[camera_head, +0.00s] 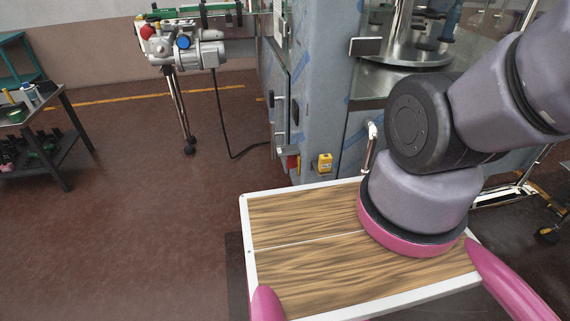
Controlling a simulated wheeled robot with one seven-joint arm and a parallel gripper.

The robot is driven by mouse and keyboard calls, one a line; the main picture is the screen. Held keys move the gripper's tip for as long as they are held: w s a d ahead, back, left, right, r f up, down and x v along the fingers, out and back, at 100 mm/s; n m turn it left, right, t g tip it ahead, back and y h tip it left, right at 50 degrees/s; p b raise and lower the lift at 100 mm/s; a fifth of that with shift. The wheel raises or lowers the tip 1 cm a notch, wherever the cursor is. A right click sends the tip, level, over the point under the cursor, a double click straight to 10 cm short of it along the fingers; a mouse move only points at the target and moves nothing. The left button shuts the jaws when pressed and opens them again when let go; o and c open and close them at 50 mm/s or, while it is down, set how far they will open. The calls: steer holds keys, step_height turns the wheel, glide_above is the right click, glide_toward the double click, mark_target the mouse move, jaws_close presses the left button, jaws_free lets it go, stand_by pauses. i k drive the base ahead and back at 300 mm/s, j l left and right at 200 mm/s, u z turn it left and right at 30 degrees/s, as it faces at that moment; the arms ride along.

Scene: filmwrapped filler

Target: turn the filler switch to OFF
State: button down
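The filler is the tall metal cabinet (319,85) with film on its panels. On its low part sits a yellow box (325,160) with a dark mark on its face. Just left of it, on the cabinet's left side, is a red and yellow part (293,162), seen at a steep angle. Either may be the switch; the setting of neither can be read at this size. My arm stands in the right half, to the right of both parts. My gripper is outside the picture.
A conveyor with a motor (186,47) stands at the back left on thin legs. A dark cable (229,125) droops to the cabinet. A dark bench (47,150) with items is at the far left. The red-brown floor (160,210) between is clear.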

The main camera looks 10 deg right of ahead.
mark_target(291, 162)
steer(key=i+j, duration=1.45)
steer(key=i+j+z, duration=0.35)
steer(key=i+j, duration=0.2)
steer(key=j, duration=0.15)
steer(key=i+j+z, duration=0.2)
steer(key=j, duration=0.2)
steer(key=i+j+z, duration=0.2)
steer(key=j, duration=0.25)
steer(key=z, duration=2.05)
steer(key=k+j+z, duration=0.2)
steer(key=k+j, duration=1.1)
steer(key=i+j, duration=0.15)
steer(key=i, duration=0.2)
steer(key=z, duration=0.05)
